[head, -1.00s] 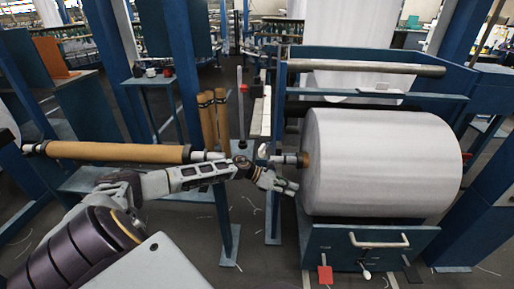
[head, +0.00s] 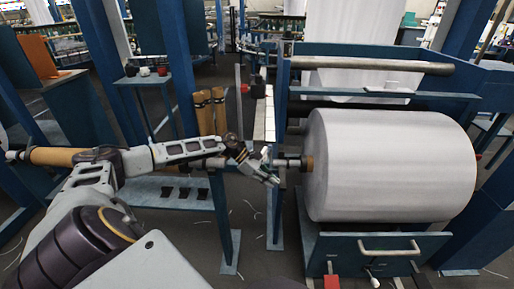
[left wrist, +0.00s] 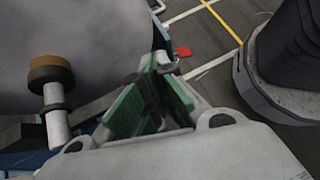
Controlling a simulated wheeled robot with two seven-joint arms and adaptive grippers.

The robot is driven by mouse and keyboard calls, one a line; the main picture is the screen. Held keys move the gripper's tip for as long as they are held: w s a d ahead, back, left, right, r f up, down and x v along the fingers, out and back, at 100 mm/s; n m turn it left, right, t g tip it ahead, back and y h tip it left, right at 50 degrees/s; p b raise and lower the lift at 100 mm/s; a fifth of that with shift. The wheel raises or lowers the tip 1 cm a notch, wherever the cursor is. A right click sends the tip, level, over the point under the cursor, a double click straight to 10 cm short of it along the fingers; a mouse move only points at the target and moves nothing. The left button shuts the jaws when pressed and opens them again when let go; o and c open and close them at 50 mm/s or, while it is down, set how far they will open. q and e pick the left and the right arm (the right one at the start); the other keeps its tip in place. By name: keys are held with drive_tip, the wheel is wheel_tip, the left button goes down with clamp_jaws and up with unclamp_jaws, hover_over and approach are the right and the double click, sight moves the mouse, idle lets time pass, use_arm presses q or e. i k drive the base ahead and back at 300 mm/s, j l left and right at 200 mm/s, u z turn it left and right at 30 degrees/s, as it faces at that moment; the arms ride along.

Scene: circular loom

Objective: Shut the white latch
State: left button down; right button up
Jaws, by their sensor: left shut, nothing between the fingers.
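The big white fabric roll (head: 392,165) sits in the blue loom frame, its shaft end (head: 290,163) sticking out to the left. My left gripper (head: 270,176) is just left of that shaft end, shut and empty. The white latch is not clearly visible now; my gripper seems to cover its place beside the shaft. In the left wrist view, the green-padded fingers of my left gripper (left wrist: 150,98) are close together. The roll (left wrist: 80,40) and its shaft with a brown collar (left wrist: 52,75) lie to their left. I cannot tell whether the gripper touches the latch. My right gripper is not in view.
A brown roller (head: 55,157) lies behind my left arm. Brown tubes (head: 210,110) stand behind the gripper. A blue post (head: 280,120) rises close to the gripper. A red pedal (head: 331,281) and a white handle (head: 390,248) are below the roll.

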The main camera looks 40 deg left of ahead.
sight(266, 150)
drive_tip(key=i+j, duration=0.15)
drive_tip(key=j, duration=0.25)
drive_tip(key=i+j, duration=0.15)
drive_tip(key=j, duration=0.25)
drive_tip(key=i+j, duration=0.15)
drive_tip(key=j, duration=0.25)
drive_tip(key=i+j, duration=0.15)
drive_tip(key=j, duration=0.25)
